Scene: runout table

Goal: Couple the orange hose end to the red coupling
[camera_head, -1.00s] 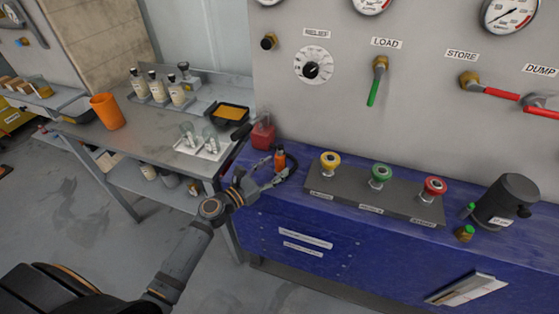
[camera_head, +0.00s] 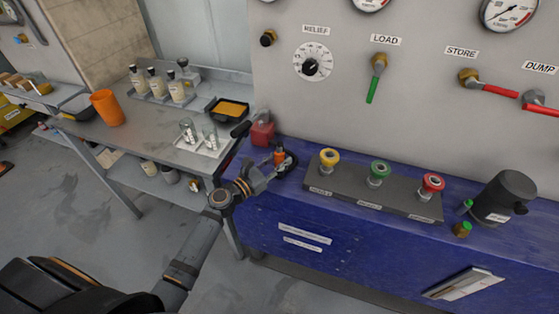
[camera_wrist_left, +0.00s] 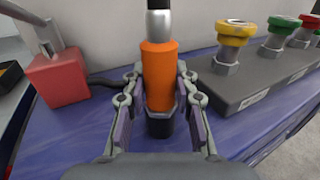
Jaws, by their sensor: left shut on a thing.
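My left gripper (camera_head: 272,168) is shut on the orange hose end (camera_head: 279,156) above the left end of the blue bench. In the left wrist view the orange hose end (camera_wrist_left: 158,75) stands upright between the fingers (camera_wrist_left: 158,112), with a grey metal neck above it and a dark collar below. The red coupling (camera_head: 432,184) is the rightmost of three on a dark grey block; it also shows at the right edge of the left wrist view (camera_wrist_left: 311,22). The hose end is well apart from it. My right gripper is not in view.
A yellow coupling (camera_head: 329,158) and a green coupling (camera_head: 379,170) stand left of the red one. A red block (camera_head: 263,131) sits behind my gripper. A dark cylinder (camera_head: 503,200) stands at the right. A grey side table (camera_head: 150,136) holds bottles and trays.

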